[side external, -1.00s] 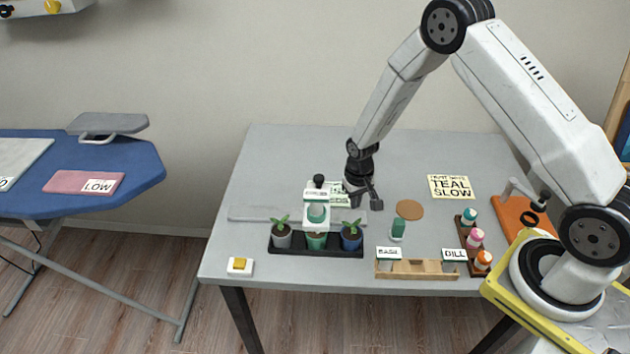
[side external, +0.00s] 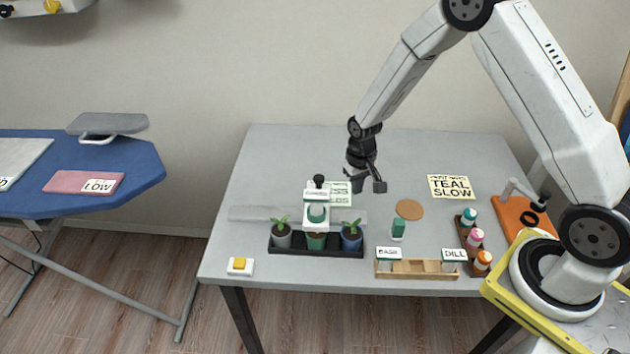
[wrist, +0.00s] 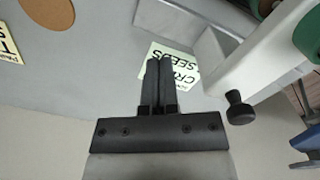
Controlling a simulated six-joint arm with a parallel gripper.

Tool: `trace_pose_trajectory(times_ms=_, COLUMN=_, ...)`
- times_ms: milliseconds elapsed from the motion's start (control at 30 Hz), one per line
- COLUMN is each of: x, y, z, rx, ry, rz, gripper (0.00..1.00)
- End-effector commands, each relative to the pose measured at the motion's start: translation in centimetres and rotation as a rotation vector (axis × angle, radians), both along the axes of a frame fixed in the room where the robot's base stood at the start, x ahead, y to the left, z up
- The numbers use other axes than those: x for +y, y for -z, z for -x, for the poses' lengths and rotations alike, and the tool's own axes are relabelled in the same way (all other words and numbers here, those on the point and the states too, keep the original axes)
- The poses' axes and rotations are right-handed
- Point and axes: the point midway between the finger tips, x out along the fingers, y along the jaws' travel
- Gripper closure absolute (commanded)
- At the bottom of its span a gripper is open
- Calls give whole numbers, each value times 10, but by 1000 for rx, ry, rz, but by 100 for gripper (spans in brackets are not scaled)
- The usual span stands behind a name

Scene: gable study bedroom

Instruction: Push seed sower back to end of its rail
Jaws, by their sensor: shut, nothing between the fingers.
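The seed sower (side external: 317,203) is a white carriage with a green round part and a black knob on top. It stands at the middle of its light grey rail (side external: 250,213), above the middle pot. Bare rail shows on both sides of it. In the wrist view the sower's white body (wrist: 262,62) and black knob (wrist: 239,108) are at the right. My gripper (side external: 368,187) is shut and empty. It hangs above the table, right of the sower and apart from it. Its closed fingers also show in the wrist view (wrist: 158,72), over a card with printed words.
A black tray (side external: 262,250) holds three potted plants before the rail. The printed card (side external: 341,193) lies behind the sower. A cork disc (side external: 409,209), green bottle (side external: 398,229), wooden rack (side external: 425,270) and "TEAL SLOW" card (side external: 451,187) are to the right. A yellow-topped button box (side external: 240,266) sits front left.

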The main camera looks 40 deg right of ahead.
Motion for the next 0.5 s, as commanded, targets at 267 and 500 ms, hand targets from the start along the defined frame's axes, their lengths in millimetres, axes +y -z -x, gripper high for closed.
trace_pose_trajectory(times_ms=267, x=0, y=-16, z=-1, rx=-1, ry=0, rz=0, gripper=100)
trace_pose_trajectory(times_ms=500, x=0, y=-29, z=0, rx=0, ry=0, rz=0, gripper=100)
